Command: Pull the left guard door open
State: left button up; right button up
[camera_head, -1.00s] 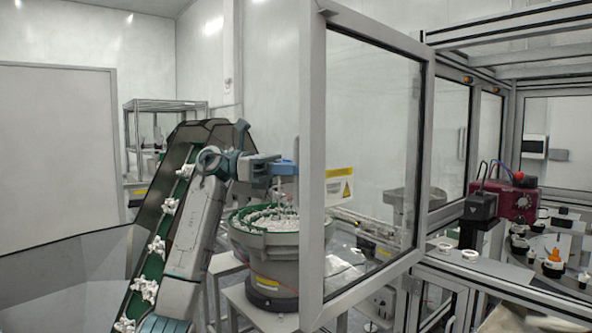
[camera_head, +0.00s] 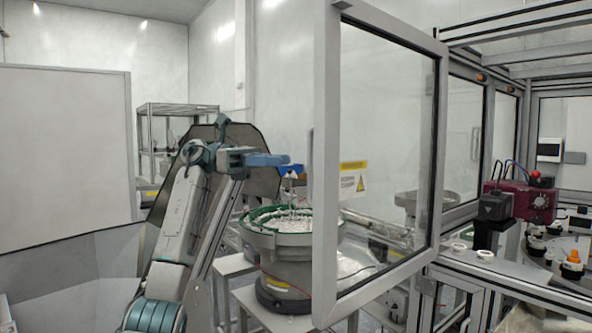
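The left guard door (camera_head: 326,220) is a grey-framed clear panel with a yellow warning label. It stands swung out from the machine frame, at an angle across the middle of the view. My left gripper (camera_head: 291,170) is at the end of my arm, just left of the door's free upright edge and near mid-height. A narrow gap seems to show between the fingertips and the door frame. The fingers are small and seen side-on, so whether they are open or shut is unclear. My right gripper is out of view.
A round feeder bowl (camera_head: 280,252) on a stand is behind the gripper, left of the door. My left arm covers much of an inclined conveyor. The machine frame (camera_head: 472,264) with a dark red unit (camera_head: 520,203) is at the right. A metal rack (camera_head: 178,108) stands behind.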

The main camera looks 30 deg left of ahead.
pick_arm(q)
jog(key=shift+s+a, duration=0.15)
jog(key=shift+a, duration=0.55)
jog(key=shift+s+a, duration=0.1)
jog(key=shift+a, duration=0.55)
